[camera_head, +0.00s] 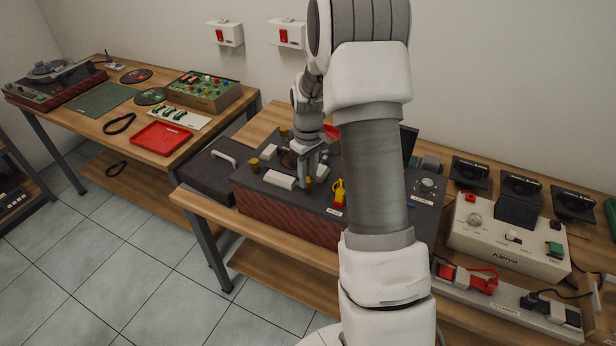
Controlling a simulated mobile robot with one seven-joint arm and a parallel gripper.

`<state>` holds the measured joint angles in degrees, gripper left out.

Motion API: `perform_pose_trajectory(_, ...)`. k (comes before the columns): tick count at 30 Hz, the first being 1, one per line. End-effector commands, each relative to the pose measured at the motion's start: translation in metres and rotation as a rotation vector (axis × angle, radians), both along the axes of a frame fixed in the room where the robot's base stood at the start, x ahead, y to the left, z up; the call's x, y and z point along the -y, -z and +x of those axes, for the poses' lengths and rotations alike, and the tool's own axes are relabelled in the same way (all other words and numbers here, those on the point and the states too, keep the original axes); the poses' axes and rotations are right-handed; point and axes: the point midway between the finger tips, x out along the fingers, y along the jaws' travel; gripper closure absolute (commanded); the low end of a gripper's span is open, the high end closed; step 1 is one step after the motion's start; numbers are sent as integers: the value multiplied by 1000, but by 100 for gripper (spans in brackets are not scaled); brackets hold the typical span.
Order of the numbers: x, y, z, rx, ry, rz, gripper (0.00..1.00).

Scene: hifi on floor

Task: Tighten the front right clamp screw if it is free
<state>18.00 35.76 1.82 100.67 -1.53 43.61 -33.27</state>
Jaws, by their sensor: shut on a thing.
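My gripper (310,177) points down over the dark grey top of the fixture (315,212), which has dark red sides. Its fingers are shut around a small brass clamp screw (308,184) at the front right of the clamping area, and they hide most of it. Another brass screw (253,164) stands at the left, and one more (284,131) at the back. A white block (279,180) lies in front, left of my fingers. Whether the held screw is loose or tight cannot be told.
A yellow part (339,192) stands on the fixture just right of my gripper. My arm hides much of the bench behind and to the right. A white tester (508,240) stands on the right. Another bench on the left carries a red tray (161,138).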

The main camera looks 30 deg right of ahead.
Motion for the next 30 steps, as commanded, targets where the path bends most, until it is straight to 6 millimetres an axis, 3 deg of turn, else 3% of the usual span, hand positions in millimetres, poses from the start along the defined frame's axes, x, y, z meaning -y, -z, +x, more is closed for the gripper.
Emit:
perform_pose_trajectory(18,1,-1,1,3,577,0,100)
perform_pose_trajectory(30,1,-1,1,2,838,-1,100)
